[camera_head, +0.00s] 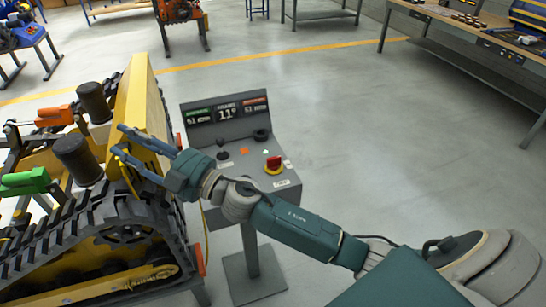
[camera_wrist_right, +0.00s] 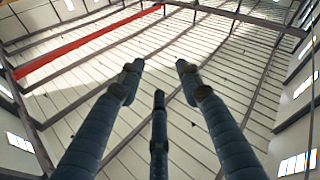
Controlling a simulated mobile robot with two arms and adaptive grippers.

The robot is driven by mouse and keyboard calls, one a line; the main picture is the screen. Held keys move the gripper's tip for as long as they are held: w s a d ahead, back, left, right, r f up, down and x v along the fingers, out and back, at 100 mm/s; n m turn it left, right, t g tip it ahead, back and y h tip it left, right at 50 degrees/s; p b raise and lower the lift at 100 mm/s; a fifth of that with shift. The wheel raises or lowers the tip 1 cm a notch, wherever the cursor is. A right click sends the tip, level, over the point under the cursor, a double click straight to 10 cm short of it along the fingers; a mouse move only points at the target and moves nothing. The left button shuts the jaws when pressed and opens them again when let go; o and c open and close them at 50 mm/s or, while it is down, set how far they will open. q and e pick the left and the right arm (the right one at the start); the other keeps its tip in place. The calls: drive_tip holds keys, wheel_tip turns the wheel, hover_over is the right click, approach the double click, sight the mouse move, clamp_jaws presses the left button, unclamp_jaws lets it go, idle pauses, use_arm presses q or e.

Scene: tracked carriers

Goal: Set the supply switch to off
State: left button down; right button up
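A grey control console (camera_head: 190,115) on a post stands at the centre. Its sloped panel carries a red knob on a yellow base (camera_head: 273,163), a black knob (camera_head: 262,134) and a small black stick (camera_head: 222,143). The labels are too small to read, so I cannot tell for sure which one is the supply switch, or its setting. My right gripper (camera_head: 120,140) reaches past the console's left side, in front of the yellow plate of a tracked carrier. In the right wrist view its fingers (camera_wrist_right: 160,75) are spread with nothing between them, pointing at the ceiling. My left gripper does not show.
The tracked carrier (camera_head: 125,235) with a yellow body (camera_head: 140,100), dark cylinders and green and orange parts stands close on the left. A workbench (camera_head: 470,40) stands at the upper right. The grey floor right of the console is clear.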

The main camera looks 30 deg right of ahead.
drive_tip(key=a+n+g+y, duration=0.4)
drive_tip(key=n+g, duration=0.1)
drive_tip(key=m+g+h, duration=0.2)
drive_tip(key=g+h, duration=1)
drive_tip(key=h, duration=0.4)
hover_over(274, 162)
wheel_tip(274, 162, down, 10)
drive_tip(key=f+p, duration=0.1)
drive_tip(key=f, duration=0.2)
drive_tip(key=f+p, duration=0.1)
drive_tip(key=f, duration=0.2)
drive_tip(key=w+f, duration=0.1)
drive_tip(key=f, duration=0.2)
drive_tip(key=shift+d+f+p, duration=0.2)
drive_tip(key=shift+f+p, duration=0.1)
drive_tip(key=shift+p, duration=0.1)
drive_tip(key=shift+f, duration=0.55)
